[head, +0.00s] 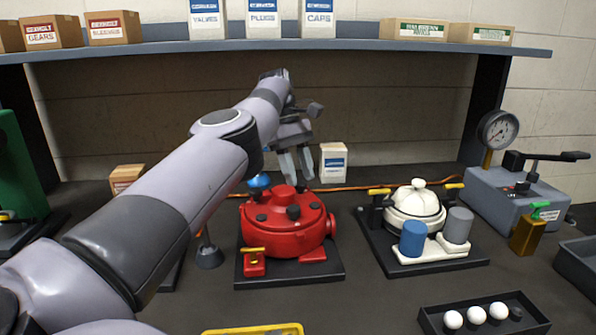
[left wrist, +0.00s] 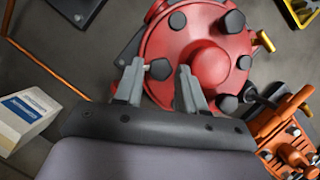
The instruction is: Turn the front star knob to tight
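The red motor (head: 285,225) stands on a dark base plate in the middle of the head view. Its round top carries several dark knobs, such as one near the front (head: 293,212); I cannot tell which is the front star knob. My left gripper (head: 296,165) points down over the back of the motor. In the left wrist view its fingers (left wrist: 160,78) are apart, with one dark knob (left wrist: 160,69) showing between the tips. Contact with it cannot be told. The motor's lid fills the upper middle there (left wrist: 200,58). My right gripper is out of view.
A cream motor (head: 415,207) with a blue cylinder (head: 413,239) stands to the right. A gauge unit (head: 515,195) is further right. A small white box (head: 333,163) stands behind. An orange device (left wrist: 287,135) shows in the left wrist view. A shelf (head: 300,46) spans the back.

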